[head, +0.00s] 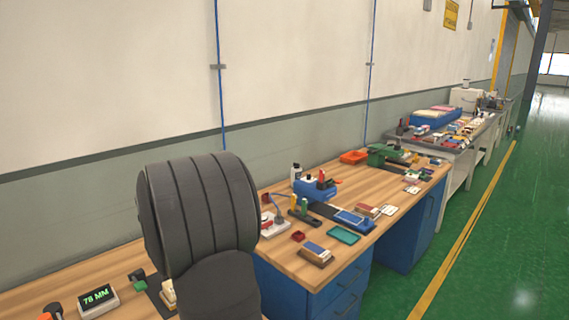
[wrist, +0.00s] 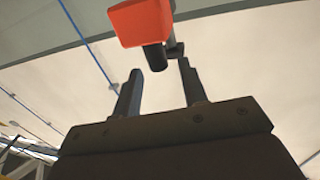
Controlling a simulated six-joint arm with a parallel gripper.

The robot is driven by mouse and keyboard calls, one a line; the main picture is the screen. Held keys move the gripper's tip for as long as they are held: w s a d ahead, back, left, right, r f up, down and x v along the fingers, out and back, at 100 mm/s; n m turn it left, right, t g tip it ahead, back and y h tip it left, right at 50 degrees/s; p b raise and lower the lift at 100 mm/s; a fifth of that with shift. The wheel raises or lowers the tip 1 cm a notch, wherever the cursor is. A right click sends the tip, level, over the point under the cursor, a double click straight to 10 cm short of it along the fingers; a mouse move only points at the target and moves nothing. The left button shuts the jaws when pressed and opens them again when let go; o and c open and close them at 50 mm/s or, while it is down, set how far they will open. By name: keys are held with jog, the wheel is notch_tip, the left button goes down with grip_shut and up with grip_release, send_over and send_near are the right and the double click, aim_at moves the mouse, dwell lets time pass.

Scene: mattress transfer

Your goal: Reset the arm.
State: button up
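My gripper (wrist: 160,66) shows in the wrist view with its two dark fingers spread apart and nothing between them. It points up toward a pale wall or ceiling. Beyond the fingertips, at the top of the wrist view, is an orange-red block (wrist: 140,22) with a dark cylinder (wrist: 154,57) under it; I cannot tell what they belong to. I do not see my gripper in the head view. A large dark grey ribbed form (head: 200,210) fills the head view's left foreground; I cannot tell what it is.
A wooden bench (head: 275,260) with blue drawers (head: 340,290) runs along the wall and carries many small tools and boxes. A display reading 76 MM (head: 97,297) stands at lower left. A blue tray (head: 437,119) sits farther back. Green floor (head: 500,240) is clear at right.

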jog(key=x, duration=0.3)
jog(key=shift+f, duration=0.3)
jog(key=shift+s+d+f, duration=0.1)
jog(key=shift+s+f, duration=0.05)
jog(key=shift+f, duration=1.15)
jog(key=shift+f, duration=0.15)
jog(key=shift+o, duration=0.3)
